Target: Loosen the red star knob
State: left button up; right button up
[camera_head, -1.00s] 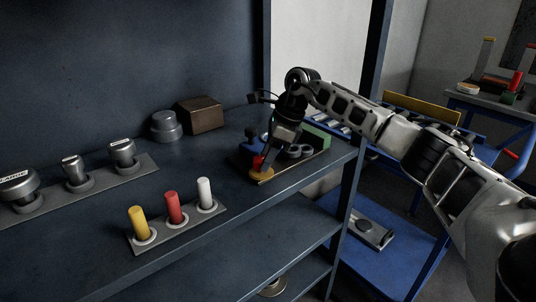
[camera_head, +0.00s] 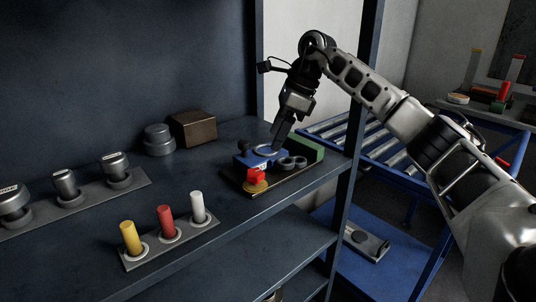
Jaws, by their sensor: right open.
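The red star knob (camera_head: 256,175) is at the front left of a small fixture on the shelf, just above a round yellow-brown base (camera_head: 255,187). A blue body (camera_head: 262,157) stands behind it, and a grey ringed part (camera_head: 291,163) is to its right. My right gripper (camera_head: 279,142) points down above the back of the fixture, up and to the right of the knob and apart from it. It is open and nothing shows between its fingers. My left gripper is out of view.
A plate with yellow, red and white pegs (camera_head: 177,244) lies at the front. A strip of grey knobs (camera_head: 95,203) is at left. A brown box (camera_head: 193,129) and a grey round part (camera_head: 159,140) stand behind. A shelf post (camera_head: 359,120) rises right of the fixture.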

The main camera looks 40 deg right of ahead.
jog(key=v, duration=0.5)
jog(key=shift+d+r, duration=0.1)
jog(key=shift+r, duration=0.25)
jog(key=shift+s, duration=0.15)
